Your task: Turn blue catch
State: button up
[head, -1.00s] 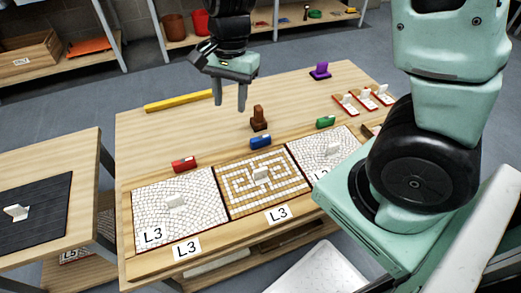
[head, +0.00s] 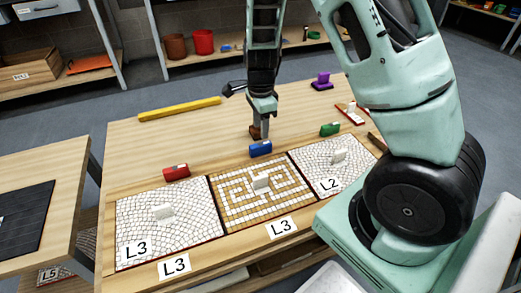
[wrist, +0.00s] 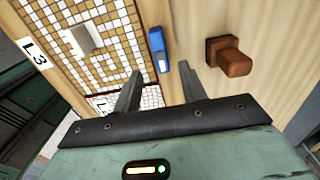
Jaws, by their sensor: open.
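The blue catch (head: 261,149) sits on the table at the back edge of the middle mosaic panel (head: 235,212), which has a brown-and-white pattern. My gripper (head: 263,130) points down just behind the blue catch, in front of the brown block. In the wrist view the fingers (wrist: 160,76) are open, with the near end of the blue catch (wrist: 158,48) showing in the gap between them. I see no contact, and the exact height above the catch is hard to tell.
A brown block with a knob (wrist: 231,57) stands close to one finger. A red catch (head: 176,172) and a green catch (head: 330,129) sit behind the side panels. A yellow bar (head: 180,108) lies at the back left.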

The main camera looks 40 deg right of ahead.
aim_at(261, 144)
notch_tip(261, 144, down, 8)
jog(key=shift+f+b, duration=0.2)
jog(key=shift+b, duration=1)
grip_shut()
